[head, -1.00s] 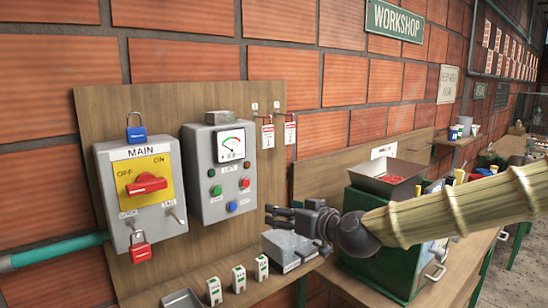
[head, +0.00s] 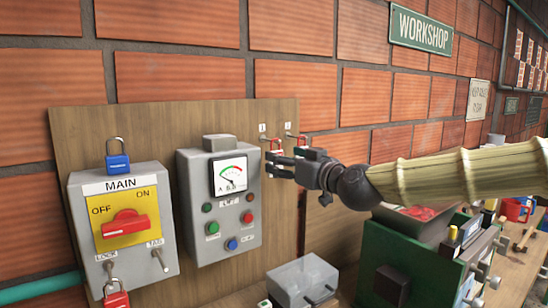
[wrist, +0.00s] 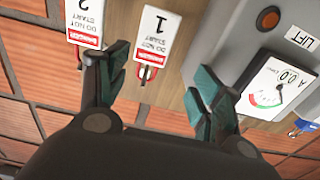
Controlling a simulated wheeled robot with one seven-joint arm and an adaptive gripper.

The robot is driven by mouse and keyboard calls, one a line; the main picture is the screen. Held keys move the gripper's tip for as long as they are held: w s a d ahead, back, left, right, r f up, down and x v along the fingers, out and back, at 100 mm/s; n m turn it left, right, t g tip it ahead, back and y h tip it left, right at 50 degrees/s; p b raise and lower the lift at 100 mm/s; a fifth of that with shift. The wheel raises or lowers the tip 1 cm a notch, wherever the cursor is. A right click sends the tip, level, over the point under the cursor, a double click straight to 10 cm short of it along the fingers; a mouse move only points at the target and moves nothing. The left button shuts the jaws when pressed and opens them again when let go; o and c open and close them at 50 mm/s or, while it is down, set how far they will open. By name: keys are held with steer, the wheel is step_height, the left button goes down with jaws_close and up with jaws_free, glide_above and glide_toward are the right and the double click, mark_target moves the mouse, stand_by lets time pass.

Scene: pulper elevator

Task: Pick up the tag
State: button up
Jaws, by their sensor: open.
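Two red-and-white DO NOT START tags hang on the wooden board, right of the grey meter box. The wrist view shows them upside down: tag 1 (wrist: 157,35) and tag 2 (wrist: 86,20), each at a red hook. My gripper (head: 272,164) is in front of the tags in the head view and partly hides them. In the wrist view my open gripper (wrist: 156,72) has tag 1 beyond the gap between its fingers, and the left finger overlaps the space between the tags. Nothing is held. I cannot tell the exact distance to the tag.
The grey meter box (head: 207,213) juts from the board beside my gripper. The MAIN switch box (head: 90,237) has a blue padlock (head: 118,162) above and a red padlock (head: 116,297) below. A grey box (head: 301,280) and a green cabinet (head: 372,258) stand below.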

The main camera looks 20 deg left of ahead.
steer(key=w+a+p, duration=0.1)
steer(key=w, duration=0.1)
steer(key=w+a+f+p, duration=0.1)
steer(key=a, duration=0.1)
steer(key=w+a+f+p, duration=0.1)
steer(key=w, duration=0.1)
steer(key=shift+w+a, duration=0.25)
steer(key=shift+w, duration=0.1)
steer(key=shift+s+a+r, duration=0.15)
steer(key=shift+s+r, duration=0.05)
steer(key=shift+w+f, duration=0.1)
steer(key=shift+w, duration=0.1)
steer(key=c, duration=0.3)
steer(key=shift+s, duration=0.1)
steer(key=c, duration=0.7)
